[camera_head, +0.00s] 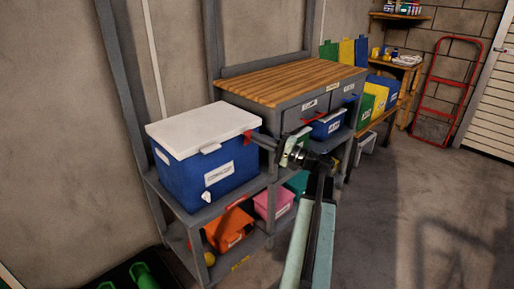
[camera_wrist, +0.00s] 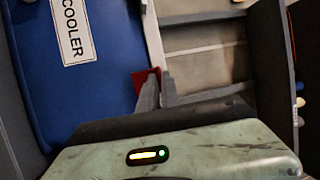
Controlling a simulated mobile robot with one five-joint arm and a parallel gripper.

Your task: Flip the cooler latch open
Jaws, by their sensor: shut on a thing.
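The cooler (camera_head: 185,178) is a blue box with a white lid (camera_head: 190,125), standing on the grey shelf; the lid looks shut. Its blue side with a "COOLER" label (camera_wrist: 73,30) fills the left of the wrist view. A small red latch (camera_head: 248,138) is at the cooler's right end, just under the lid; it also shows in the wrist view (camera_wrist: 140,82). My gripper (camera_head: 254,138) reaches in from the right, its grey fingertips (camera_wrist: 158,78) shut on the red latch. The fingers hide part of the latch.
A wooden-topped cabinet (camera_head: 290,80) with drawers and a blue bin (camera_head: 328,125) stands right of the cooler. Orange (camera_head: 229,230) and pink (camera_head: 273,203) bins sit on the lower shelf. A red hand truck (camera_head: 447,88) leans at the back wall. The right floor is clear.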

